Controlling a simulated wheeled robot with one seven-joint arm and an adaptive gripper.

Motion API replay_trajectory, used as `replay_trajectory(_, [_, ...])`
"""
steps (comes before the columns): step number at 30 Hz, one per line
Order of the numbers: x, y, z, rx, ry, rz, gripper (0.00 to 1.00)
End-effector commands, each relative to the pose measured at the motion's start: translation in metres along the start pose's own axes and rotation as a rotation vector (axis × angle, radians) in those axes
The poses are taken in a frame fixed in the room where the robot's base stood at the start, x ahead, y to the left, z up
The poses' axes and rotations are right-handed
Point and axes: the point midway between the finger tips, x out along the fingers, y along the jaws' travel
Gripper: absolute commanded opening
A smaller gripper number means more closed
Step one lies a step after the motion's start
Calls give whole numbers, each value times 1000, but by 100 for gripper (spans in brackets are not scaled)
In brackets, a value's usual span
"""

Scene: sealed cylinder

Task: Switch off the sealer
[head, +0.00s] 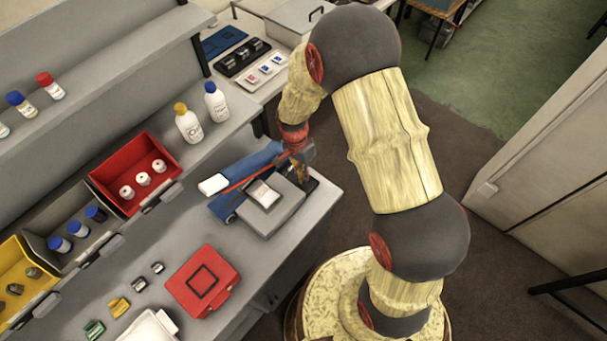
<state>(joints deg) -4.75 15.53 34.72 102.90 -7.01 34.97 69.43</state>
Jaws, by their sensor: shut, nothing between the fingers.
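The sealer (275,215) looks like the grey box on the bench near its right end, with a pale panel on top and a blue part and a thin red bar beside it. I cannot make out its switch or whether it is on. My gripper (301,175) points down at the far right side of the sealer, close to it. Its fingers are shut and small in the view. I cannot tell whether they touch the sealer.
A red case (203,282) lies on the bench front. Red (122,192), grey (62,255) and yellow (14,262) bins stand along the back. White bottles (216,105) stand on the ledge behind the sealer. Bare bench separates the sealer and red case.

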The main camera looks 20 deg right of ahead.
Motion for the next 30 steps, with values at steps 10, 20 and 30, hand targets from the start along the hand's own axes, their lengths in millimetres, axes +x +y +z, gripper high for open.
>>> replay_trajectory(10, [0,-7,1,0,-2,3,0])
replay_trajectory(20, [-3,-15,1,0,-1,2,0])
replay_trajectory(30, [-18,-14,-4,1,-1,0,0])
